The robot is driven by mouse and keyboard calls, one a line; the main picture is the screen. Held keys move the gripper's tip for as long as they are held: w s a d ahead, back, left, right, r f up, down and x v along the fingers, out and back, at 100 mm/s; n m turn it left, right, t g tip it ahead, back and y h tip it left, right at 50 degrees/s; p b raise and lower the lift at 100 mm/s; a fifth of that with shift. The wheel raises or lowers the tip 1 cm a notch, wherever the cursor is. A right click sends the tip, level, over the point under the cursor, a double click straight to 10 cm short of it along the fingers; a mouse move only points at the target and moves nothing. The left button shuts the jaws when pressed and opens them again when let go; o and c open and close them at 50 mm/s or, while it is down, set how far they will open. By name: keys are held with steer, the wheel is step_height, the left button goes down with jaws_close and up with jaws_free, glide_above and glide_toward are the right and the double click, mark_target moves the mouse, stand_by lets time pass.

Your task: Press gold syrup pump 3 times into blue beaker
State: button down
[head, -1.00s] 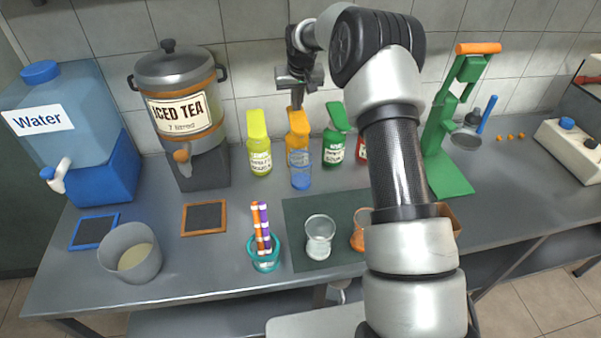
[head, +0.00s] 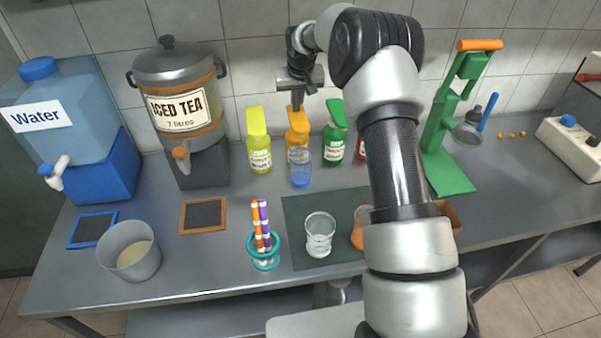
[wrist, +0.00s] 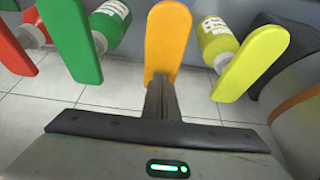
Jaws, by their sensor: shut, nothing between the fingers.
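The gold syrup pump (head: 298,122) has an orange-gold head and stands at the back of the counter, between a yellow-green and a green pump. The blue beaker (head: 300,179) is upright directly in front of it, under its spout side, and hides the lower bottle. My gripper (head: 297,108) is shut and empty, pointing down at the top of the gold pump head. In the wrist view the shut fingers (wrist: 160,84) overlap the near end of the gold head (wrist: 167,38). I cannot tell for sure whether they touch it.
The yellow-green pump (head: 259,145) and green pump (head: 334,140) stand close on either side. A red pump (head: 361,148) is partly behind my arm. A clear beaker (head: 319,238) and a teal holder with tubes (head: 264,252) stand nearer the front.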

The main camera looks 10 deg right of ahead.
steer(key=shift+f+b, duration=0.65)
steer(key=shift+f, duration=0.55)
steer(key=shift+r+p, duration=1.15)
steer(key=shift+r, duration=0.75)
step_height(320, 180, up, 6)
steer(key=p, duration=0.3)
steer(key=shift+p, duration=0.35)
